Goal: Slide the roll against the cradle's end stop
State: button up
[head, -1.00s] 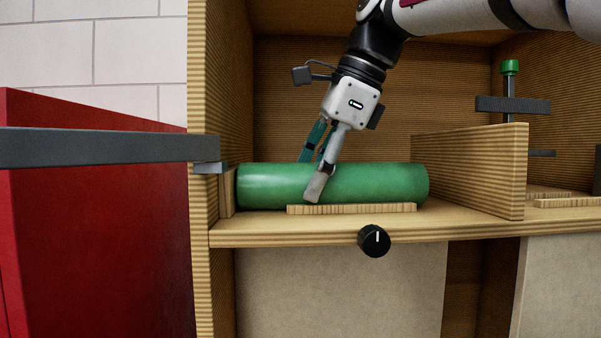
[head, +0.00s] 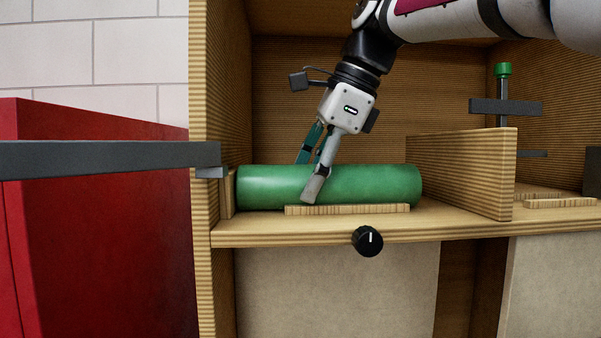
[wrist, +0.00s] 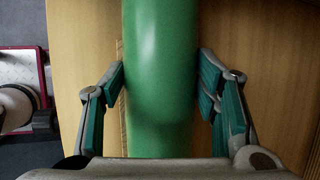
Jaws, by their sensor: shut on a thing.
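The green roll (head: 375,183) lies on its side along the shelf in the cradle, behind a low wooden strip (head: 345,209). A small upright wooden block at the left, seemingly the end stop (head: 228,192), stands at the roll's left end. The two look touching or nearly so; I cannot tell if a thin gap is left. My gripper (head: 308,178) reaches down at a tilt and is shut across the roll, left of its middle. In the wrist view the roll (wrist: 160,50) runs between both fingers (wrist: 161,76). The far finger is partly hidden behind the roll.
A wooden divider (head: 465,175) stands right of the roll, with a small gap. A grey bar (head: 110,160) crosses in front at the left, before a red cabinet (head: 100,230). A black knob (head: 367,241) is on the shelf's front. A green-topped clamp (head: 503,95) stands at the right.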

aim_at(341, 180)
dwell(0.4)
jog(key=o, duration=1.6)
jog(key=shift+c, duration=0.2)
jog(key=v, duration=1.2)
